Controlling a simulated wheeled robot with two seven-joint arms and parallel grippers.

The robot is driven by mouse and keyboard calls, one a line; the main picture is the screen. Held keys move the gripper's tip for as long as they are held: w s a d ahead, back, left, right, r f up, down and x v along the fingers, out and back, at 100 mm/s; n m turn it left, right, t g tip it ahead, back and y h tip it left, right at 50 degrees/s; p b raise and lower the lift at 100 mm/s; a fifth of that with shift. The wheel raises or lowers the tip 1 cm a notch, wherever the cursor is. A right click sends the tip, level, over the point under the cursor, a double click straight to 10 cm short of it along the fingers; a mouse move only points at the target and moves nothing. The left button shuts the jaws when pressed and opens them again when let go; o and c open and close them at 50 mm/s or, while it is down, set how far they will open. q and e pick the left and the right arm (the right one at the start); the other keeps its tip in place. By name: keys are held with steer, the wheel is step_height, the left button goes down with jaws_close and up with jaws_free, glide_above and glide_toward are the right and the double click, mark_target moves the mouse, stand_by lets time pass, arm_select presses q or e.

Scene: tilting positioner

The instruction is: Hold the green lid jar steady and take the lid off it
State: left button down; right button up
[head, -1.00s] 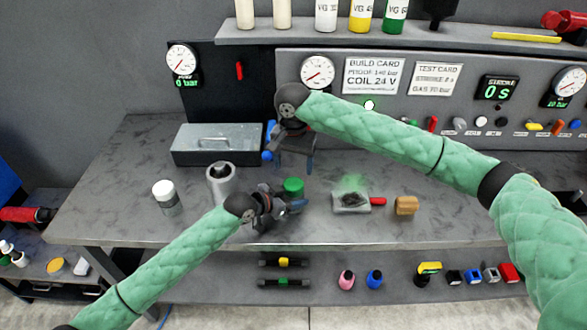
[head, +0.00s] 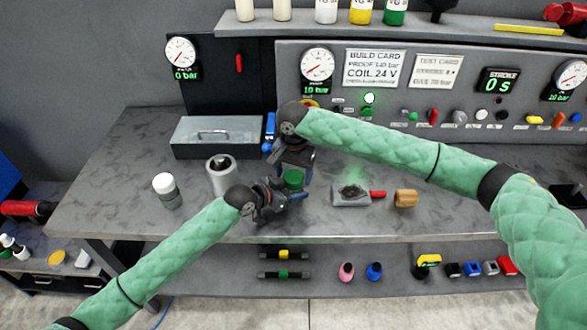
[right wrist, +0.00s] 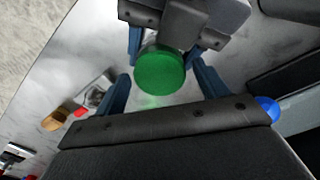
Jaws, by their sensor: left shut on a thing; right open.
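The green lid (head: 293,177) tops the jar on the bench; the jar's body is mostly hidden behind my left gripper. My left gripper (head: 290,196) is shut on the jar from the front left, below the lid. My right gripper (head: 295,167) is open, pointing down just above and around the lid. In the right wrist view the lid (right wrist: 160,71) lies between the blue fingers of my right gripper (right wrist: 168,82), with gaps on both sides.
A grey metal cylinder (head: 222,176) and a white-lidded jar (head: 166,188) stand to the left.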

steer(key=c, duration=1)
steer(key=shift+n, duration=1.7)
steer(key=o, duration=1)
steer(key=shift+o, duration=0.2)
